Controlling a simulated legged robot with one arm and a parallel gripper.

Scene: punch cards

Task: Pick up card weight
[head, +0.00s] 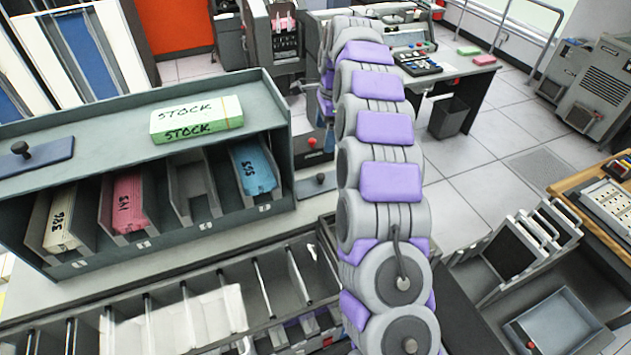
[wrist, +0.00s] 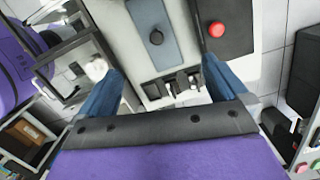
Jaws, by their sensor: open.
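A flat blue-grey plate with a black knob, which looks like a card weight (head: 48,153), lies on top of the grey card rack at the left in the head view. A second similar knobbed plate (head: 316,186) lies right of the rack, beside my arm. In the wrist view a grey-blue plate with a dark knob (wrist: 155,17) lies ahead of my gripper, probably this second one. My gripper (wrist: 160,80) is open, its blue fingers spread to left and right with nothing seen held. In the head view my arm hides the gripper.
The rack (head: 275,100) holds a green STOCK box (head: 197,118) on top and white, pink and blue card stacks below. A red button (wrist: 216,29) sits right of the knobbed plate. A slotted grey tray (head: 200,310) runs along the front. Open tiled floor lies to the right.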

